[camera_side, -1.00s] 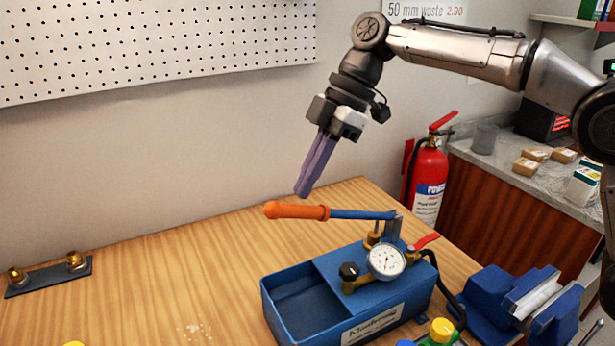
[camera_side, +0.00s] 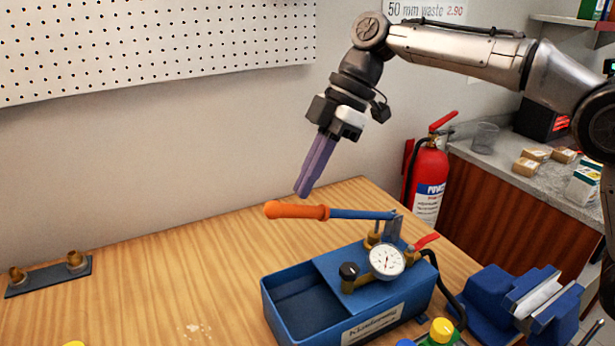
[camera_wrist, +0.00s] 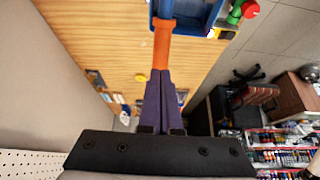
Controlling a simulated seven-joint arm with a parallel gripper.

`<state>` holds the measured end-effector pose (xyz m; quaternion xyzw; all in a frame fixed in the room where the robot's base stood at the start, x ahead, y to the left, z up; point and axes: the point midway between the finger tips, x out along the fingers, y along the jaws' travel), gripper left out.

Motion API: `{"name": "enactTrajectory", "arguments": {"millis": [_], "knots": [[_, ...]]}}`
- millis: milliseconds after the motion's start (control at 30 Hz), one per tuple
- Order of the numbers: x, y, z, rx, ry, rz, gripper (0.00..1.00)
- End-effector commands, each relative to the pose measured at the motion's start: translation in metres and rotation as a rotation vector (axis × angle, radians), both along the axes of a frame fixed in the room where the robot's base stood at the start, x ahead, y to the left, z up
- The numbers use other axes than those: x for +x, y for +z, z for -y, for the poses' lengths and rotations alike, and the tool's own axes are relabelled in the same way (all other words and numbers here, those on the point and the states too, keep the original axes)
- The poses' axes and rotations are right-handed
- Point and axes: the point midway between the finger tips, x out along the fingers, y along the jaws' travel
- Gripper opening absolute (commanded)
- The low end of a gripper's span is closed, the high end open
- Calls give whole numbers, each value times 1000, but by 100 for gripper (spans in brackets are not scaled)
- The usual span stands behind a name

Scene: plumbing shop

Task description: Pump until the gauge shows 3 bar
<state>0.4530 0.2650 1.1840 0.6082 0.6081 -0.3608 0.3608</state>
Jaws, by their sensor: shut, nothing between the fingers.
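The blue test pump (camera_side: 345,295) stands on the wooden bench with an open tank on its left side. Its lever has an orange grip (camera_side: 297,211) on a blue bar and lies about level above the tank. The round white gauge (camera_side: 387,261) is on the pump's top; its needle is too small to read. My gripper (camera_side: 302,191) has purple fingers, shut and empty, just above the orange grip. In the wrist view the closed fingers (camera_wrist: 160,75) point at the orange grip (camera_wrist: 162,45); I cannot tell whether they touch it.
A blue vise (camera_side: 510,300) stands right of the pump, with a black hose between them. A red fire extinguisher (camera_side: 428,180) stands behind the bench. A plate with brass fittings (camera_side: 48,276) lies at the left.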

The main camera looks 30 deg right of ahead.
Motion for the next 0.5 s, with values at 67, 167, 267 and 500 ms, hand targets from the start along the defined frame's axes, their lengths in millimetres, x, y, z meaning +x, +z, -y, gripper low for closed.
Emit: {"name": "enactTrajectory", "arguments": {"millis": [67,167,267,500], "knots": [[0,0,0,0,0,0,0],[0,0,0,0,0,0,0],[0,0,0,0,0,0,0],[0,-9,-2,0,1,-3,0]]}}
